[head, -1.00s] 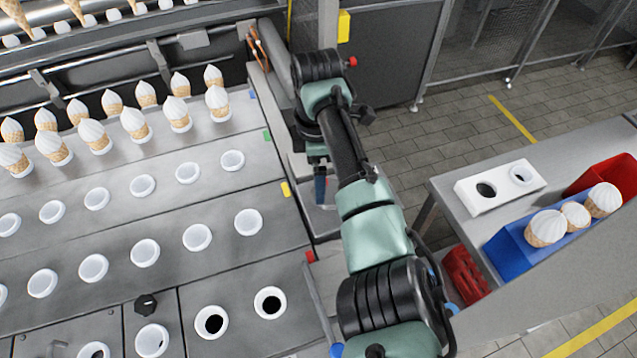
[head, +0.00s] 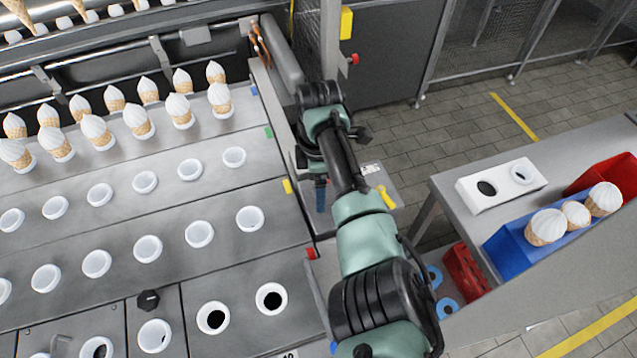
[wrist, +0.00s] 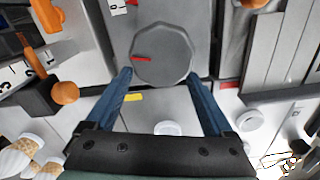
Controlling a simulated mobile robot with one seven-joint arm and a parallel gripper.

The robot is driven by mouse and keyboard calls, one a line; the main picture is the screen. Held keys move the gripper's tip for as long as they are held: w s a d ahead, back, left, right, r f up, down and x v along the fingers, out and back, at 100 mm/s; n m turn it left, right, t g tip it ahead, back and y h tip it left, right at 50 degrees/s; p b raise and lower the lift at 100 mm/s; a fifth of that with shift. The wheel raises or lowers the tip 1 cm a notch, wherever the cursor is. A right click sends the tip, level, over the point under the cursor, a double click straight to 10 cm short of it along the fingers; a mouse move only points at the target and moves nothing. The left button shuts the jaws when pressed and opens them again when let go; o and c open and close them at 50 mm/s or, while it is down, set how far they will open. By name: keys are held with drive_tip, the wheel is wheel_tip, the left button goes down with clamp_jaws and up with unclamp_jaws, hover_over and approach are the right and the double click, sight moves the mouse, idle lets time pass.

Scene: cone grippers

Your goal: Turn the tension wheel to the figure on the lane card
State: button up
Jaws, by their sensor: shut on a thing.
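A dark grey many-sided wheel (wrist: 162,54) with a red pointer mark on its face is in the wrist view; I take it for the tension wheel. The red mark points to the left in that view. My gripper (wrist: 159,77) has its two blue fingers against the wheel's left and right sides, shut on it. In the head view, the arm hides the wheel and most of the gripper; a blue finger (head: 320,197) shows beside the machine's edge. A small white label (head: 372,168) shows right of my arm, its print too small to read. I cannot identify the lane card.
The conveyor (head: 150,220) at left carries rows of white cups and ice-cream cones. Orange knobs (wrist: 65,92) and a numbered white scale (wrist: 20,72) lie left of the wheel. A side table (head: 455,205) at right holds a blue tray (head: 512,252) with cones and a red bin (head: 600,175).

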drive_tip(key=shift+c, duration=1)
